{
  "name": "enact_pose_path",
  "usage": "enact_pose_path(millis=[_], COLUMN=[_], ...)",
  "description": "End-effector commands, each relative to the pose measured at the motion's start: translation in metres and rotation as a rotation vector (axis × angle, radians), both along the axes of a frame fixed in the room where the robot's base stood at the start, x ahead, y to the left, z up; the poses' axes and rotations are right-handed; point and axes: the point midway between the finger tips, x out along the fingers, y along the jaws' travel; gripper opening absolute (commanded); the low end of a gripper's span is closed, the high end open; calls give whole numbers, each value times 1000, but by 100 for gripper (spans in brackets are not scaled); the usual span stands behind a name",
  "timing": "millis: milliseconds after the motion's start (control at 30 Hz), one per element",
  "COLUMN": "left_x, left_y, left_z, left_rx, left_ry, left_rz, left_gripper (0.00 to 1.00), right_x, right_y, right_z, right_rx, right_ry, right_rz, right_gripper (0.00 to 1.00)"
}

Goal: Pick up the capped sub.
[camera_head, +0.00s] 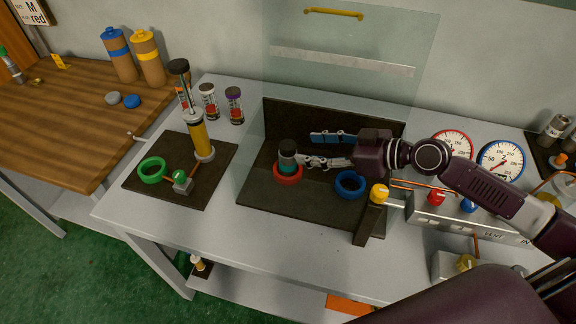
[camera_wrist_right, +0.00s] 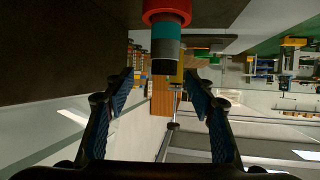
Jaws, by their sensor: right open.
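What looks like the capped sub (camera_head: 287,157) is a short upright cylinder with a black top and grey and teal bands. It stands in a red ring (camera_head: 289,176) on the dark base plate. In the right wrist view the cylinder (camera_wrist_right: 168,45) and red ring (camera_wrist_right: 167,12) appear upside down at the top centre. My right gripper (camera_head: 304,160) comes in from the right, its fingers open and pointing at the cylinder. In the wrist view the cylinder lies between the finger lines, and both fingers look clear of it. My left gripper is not in view.
A clear upright panel (camera_head: 345,55) with a yellow handle rises by the dark base (camera_head: 300,215). A blue ring (camera_head: 350,184) sits beside the right gripper. A yellow-knobbed post (camera_head: 378,193) and valve box (camera_head: 440,215) stand right. A yellow-cylinder fixture (camera_head: 199,137) stands left.

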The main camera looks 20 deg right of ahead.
Motion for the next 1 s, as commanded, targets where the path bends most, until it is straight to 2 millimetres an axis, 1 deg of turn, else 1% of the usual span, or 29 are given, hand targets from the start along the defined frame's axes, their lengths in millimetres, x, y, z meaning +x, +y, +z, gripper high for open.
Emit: enact_pose_path(millis=[33, 100, 333, 467, 567, 733, 1000], left_x=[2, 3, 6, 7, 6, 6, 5], left_y=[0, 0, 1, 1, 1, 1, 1], left_z=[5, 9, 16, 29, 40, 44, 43], left_rx=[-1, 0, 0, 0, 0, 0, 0], left_ry=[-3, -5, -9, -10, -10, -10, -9], left_rz=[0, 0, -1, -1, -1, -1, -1], left_gripper=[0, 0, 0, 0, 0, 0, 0], right_x=[4, 9, 17, 25, 32, 44, 46], right_y=[3, 7, 17, 29, 39, 50, 51], right_z=[3, 1, -5, -6, -10, -21, -25], right_rx=[4, 4, 4, 5, 6, 4, 1], right_ry=[-3, -3, -1, -1, 0, -1, 0], right_rz=[0, -1, 0, 1, 1, 0, 1], right_gripper=[50, 50, 50, 50, 50, 50, 50])
